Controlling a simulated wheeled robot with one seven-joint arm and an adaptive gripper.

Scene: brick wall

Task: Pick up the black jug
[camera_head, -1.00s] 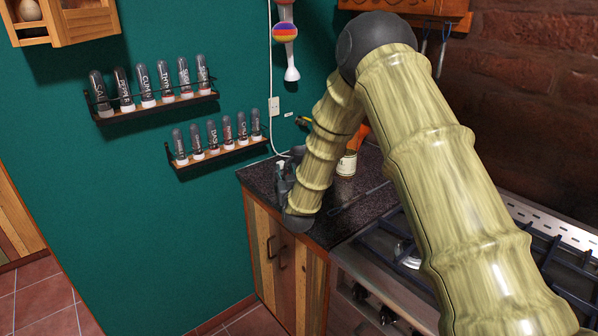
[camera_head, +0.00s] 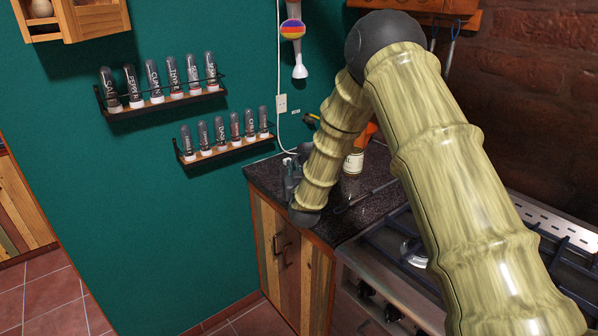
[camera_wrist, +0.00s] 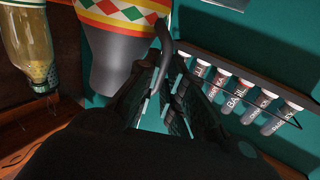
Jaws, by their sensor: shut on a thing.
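The jug (camera_wrist: 118,60) shows in the wrist view as a dark grey body with a band of red, yellow and green diamonds. A curved black handle (camera_wrist: 163,36) stands at its side. My gripper (camera_wrist: 168,72) is shut on this handle, with the jug's body left of the fingers. In the head view my gripper (camera_head: 290,177) is at the back left of the dark countertop (camera_head: 367,204). My arm hides most of the jug there. I cannot tell whether its base touches the counter.
A bottle with yellowish contents (camera_wrist: 27,45) stands left of the jug in the wrist view. Two spice racks (camera_head: 165,100) (camera_head: 228,146) hang on the green wall. A stove (camera_head: 408,250) lies right of the counter. Floor (camera_head: 60,312) is clear at the lower left.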

